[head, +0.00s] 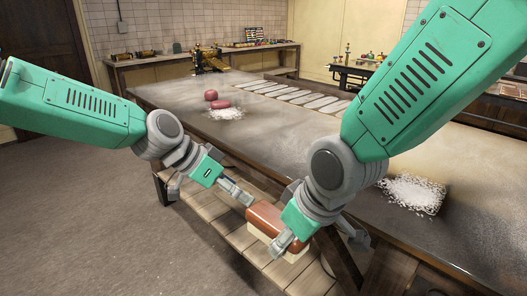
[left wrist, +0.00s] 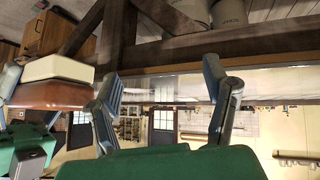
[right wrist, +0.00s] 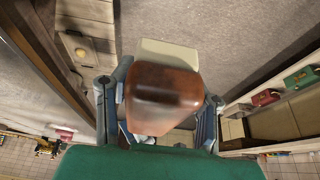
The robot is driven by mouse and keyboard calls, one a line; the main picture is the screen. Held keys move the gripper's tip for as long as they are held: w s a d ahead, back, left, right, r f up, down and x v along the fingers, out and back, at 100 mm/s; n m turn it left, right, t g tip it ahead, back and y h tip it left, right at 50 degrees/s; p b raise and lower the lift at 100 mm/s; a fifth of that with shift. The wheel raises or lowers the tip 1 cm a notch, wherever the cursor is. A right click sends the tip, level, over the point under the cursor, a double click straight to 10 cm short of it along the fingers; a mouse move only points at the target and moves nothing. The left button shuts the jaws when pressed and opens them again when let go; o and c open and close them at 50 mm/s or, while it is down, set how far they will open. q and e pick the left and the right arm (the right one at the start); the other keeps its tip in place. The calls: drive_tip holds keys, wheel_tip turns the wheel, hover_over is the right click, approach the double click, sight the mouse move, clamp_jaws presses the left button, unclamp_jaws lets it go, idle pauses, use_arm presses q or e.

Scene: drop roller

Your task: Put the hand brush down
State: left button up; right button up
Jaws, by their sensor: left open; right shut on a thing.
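The hand brush has a reddish-brown wooden block (head: 264,217) and a cream bristle side (head: 262,238). My right gripper (head: 290,240) is shut on it, and in the right wrist view the brown block (right wrist: 162,90) fills the space between the fingers. The brush is held over the lower slatted shelf, beside the table's near edge; I cannot tell whether it touches anything. It also shows at the left of the left wrist view (left wrist: 50,95). My left gripper (head: 240,193) is open and empty, just left of the brush.
The long dark table (head: 290,125) carries two red lumps (head: 216,102), a white powder patch near them and another powder patch (head: 412,194) at right. Several pale flat shapes (head: 300,96) lie along its far side. The slatted shelf (head: 215,228) runs below. Floor at left is clear.

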sight(277, 230)
drive_tip(key=shift+d, duration=0.3)
use_arm(q)
drive_tip(key=s+d+r+m+g+y, duration=0.3)
drive_tip(key=s+r+m, duration=0.1)
drive_tip(key=r+m, duration=0.35)
drive_tip(key=s+d+r+m+g+y, duration=0.3)
drive_tip(key=s+r+m, duration=0.25)
drive_tip(key=m, duration=0.35)
use_arm(e)
drive_tip(key=shift+a, duration=0.2)
use_arm(q)
drive_tip(key=x, duration=0.7)
drive_tip(key=w+x, duration=0.1)
drive_tip(key=x, duration=0.3)
drive_tip(key=shift+d+f, duration=0.1)
drive_tip(key=shift+d, duration=0.15)
use_arm(e)
drive_tip(key=shift+d, duration=0.1)
use_arm(q)
drive_tip(key=shift+h, duration=0.3)
drive_tip(key=shift+w, duration=0.1)
drive_tip(key=c, duration=1.3)
use_arm(e)
drive_tip(key=o, duration=1.2)
